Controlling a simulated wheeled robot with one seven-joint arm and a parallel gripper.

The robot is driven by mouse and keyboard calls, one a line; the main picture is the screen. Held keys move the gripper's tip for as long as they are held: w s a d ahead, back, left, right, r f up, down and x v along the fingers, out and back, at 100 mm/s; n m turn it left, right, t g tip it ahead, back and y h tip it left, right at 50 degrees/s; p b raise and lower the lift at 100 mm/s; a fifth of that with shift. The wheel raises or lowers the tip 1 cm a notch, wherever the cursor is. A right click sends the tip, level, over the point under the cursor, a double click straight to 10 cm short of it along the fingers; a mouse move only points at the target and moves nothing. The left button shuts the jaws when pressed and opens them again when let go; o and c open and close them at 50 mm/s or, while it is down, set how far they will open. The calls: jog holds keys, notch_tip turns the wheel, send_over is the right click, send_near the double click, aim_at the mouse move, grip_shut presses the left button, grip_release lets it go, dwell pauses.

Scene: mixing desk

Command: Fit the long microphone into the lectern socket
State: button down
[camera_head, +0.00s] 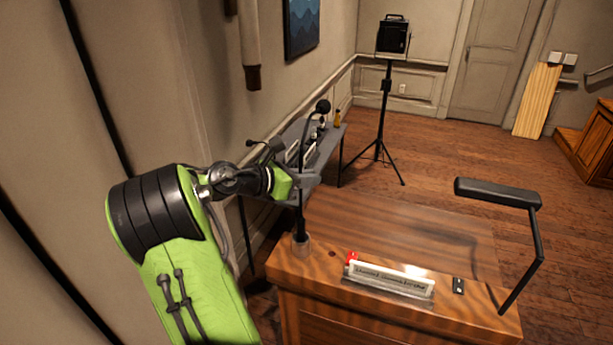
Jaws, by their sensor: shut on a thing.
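The lectern (330,268) is wooden, in the lower middle. Its socket (301,246), a short grey cup, stands at the top's left corner. The long microphone (301,215) is a thin black stem, roughly upright, rising to what looks like a dark round head. My gripper (296,186) comes from the left and is shut on the stem above the socket. The stem's lower end meets the socket's mouth in the picture; I cannot tell how deep it sits. The fingertips are partly hidden.
A nameplate (388,281), a small black device (458,286) and a reading lamp (498,192) are on the lectern. Behind my gripper, a grey table (330,150) carries other microphones and a bottle. A speaker stand (383,115) is further back. The floor on the right is open.

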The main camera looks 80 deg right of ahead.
jog(key=shift+f, duration=0.2)
jog(key=c, duration=1.1)
grip_release()
jog(key=p+v, duration=0.2)
jog(key=v, duration=1.3)
jog(key=shift+w+a+r, duration=0.1)
jog(key=shift+w+a, duration=0.2)
